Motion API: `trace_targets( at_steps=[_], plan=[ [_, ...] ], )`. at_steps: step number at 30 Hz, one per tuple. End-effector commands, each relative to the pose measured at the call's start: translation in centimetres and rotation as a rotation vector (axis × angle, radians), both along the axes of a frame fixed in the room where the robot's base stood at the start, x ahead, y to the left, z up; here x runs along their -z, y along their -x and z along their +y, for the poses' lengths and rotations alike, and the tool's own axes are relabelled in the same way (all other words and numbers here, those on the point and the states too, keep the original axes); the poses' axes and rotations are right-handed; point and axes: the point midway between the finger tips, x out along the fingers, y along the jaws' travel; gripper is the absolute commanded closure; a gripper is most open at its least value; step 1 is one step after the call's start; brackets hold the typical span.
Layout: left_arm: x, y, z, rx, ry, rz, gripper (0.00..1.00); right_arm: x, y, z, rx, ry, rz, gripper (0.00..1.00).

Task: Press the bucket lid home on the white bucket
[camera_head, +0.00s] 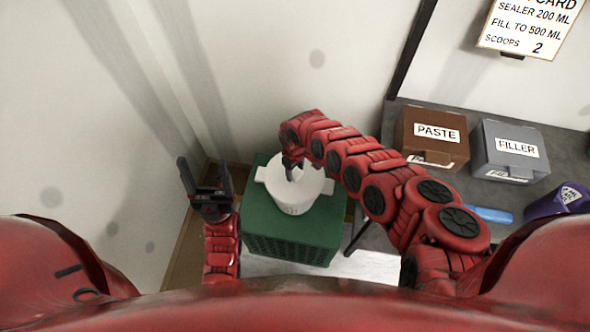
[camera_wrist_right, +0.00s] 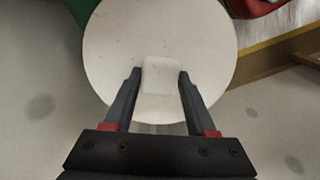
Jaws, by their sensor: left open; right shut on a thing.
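The white bucket (camera_head: 293,205) stands upright on a green crate (camera_head: 290,247). The round white bucket lid (camera_wrist_right: 110,45) fills much of the right wrist view, with a pale block-shaped knob (camera_wrist_right: 161,76) at its middle. My right gripper (camera_wrist_right: 161,72) has its fingers on both sides of this knob and is shut on it. In the head view my right gripper (camera_head: 293,172) is over the bucket's top, and the lid is at the rim. I cannot tell whether the lid is fully seated. My left gripper (camera_head: 203,170) is open and empty, left of the crate and apart from it.
A grey table (camera_head: 460,119) at right holds a brown PASTE box (camera_head: 433,140), a grey FILLER box (camera_head: 510,152), a blue object (camera_head: 489,214) and a purple container (camera_head: 558,201). A sign card (camera_head: 533,24) is above. Pale walls stand behind and left of the crate.

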Motion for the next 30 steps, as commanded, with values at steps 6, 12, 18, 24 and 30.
trace_targets(
  at_steps=[6,12,18,24,30],
  plan=[
    [-0.05,0.00,0.00,0.000,0.000,0.000,0.28,-0.01,0.00,0.01,0.000,-0.001,-0.001,1.00],
    [-0.05,0.00,0.00,0.000,0.000,0.000,0.28,0.00,0.02,0.01,0.000,0.000,0.000,1.00],
    [-0.05,0.00,0.00,0.000,0.000,0.000,0.28,-0.01,0.01,-0.02,0.000,0.001,-0.001,1.00],
    [0.07,0.00,0.00,0.000,0.000,0.000,0.28,0.12,0.01,-0.01,0.000,0.000,0.000,1.00],
    [0.54,0.00,0.00,0.000,0.000,0.000,0.28,0.63,0.01,0.00,0.000,0.000,0.000,1.00]
  ],
)
